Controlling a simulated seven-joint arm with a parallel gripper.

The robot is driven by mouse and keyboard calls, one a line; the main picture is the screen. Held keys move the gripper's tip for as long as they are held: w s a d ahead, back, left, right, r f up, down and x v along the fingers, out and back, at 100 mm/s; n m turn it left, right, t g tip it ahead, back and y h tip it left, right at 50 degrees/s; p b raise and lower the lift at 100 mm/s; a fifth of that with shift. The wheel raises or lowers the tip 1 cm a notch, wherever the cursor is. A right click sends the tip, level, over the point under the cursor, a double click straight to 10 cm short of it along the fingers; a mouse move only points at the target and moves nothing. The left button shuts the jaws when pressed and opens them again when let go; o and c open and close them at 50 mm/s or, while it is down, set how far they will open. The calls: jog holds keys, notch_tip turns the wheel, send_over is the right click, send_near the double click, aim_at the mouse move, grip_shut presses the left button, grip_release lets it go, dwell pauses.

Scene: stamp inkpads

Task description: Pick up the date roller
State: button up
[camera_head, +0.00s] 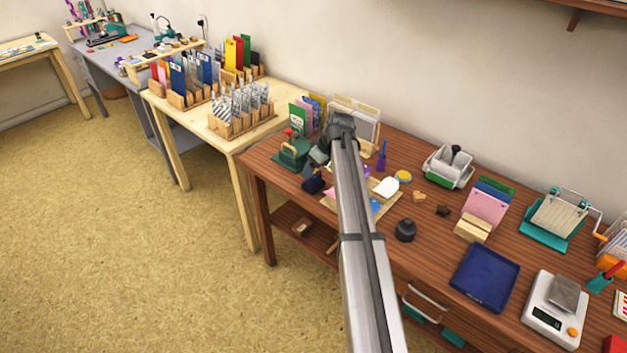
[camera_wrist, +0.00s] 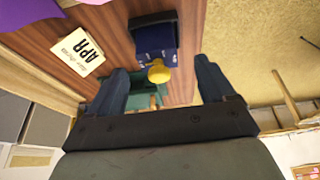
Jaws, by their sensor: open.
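The date roller appears to be the dark blue device with a yellow knob (camera_wrist: 155,40), standing on the wooden table in the upper middle of the wrist view. In the head view it seems to be the small dark blue item (camera_head: 312,184) near the table's left front edge. My gripper (camera_wrist: 161,80) is open. Its two dark fingers stand apart to either side of the yellow knob in the wrist view, and I see nothing held. In the head view my gripper (camera_head: 319,155) is above and behind the blue item, partly hidden by my arm. Contact cannot be told.
A green press (camera_head: 293,153) stands close on the left; green also shows between my fingers in the wrist view.

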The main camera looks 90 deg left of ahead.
jog(key=x, duration=0.5)
jog(key=shift+w, duration=0.2)
jog(key=c, duration=1.3)
jog(key=shift+o, duration=0.2)
jog(key=shift+r, duration=0.1)
notch_tip(320, 180, up, 10)
jog(key=shift+f, duration=0.1)
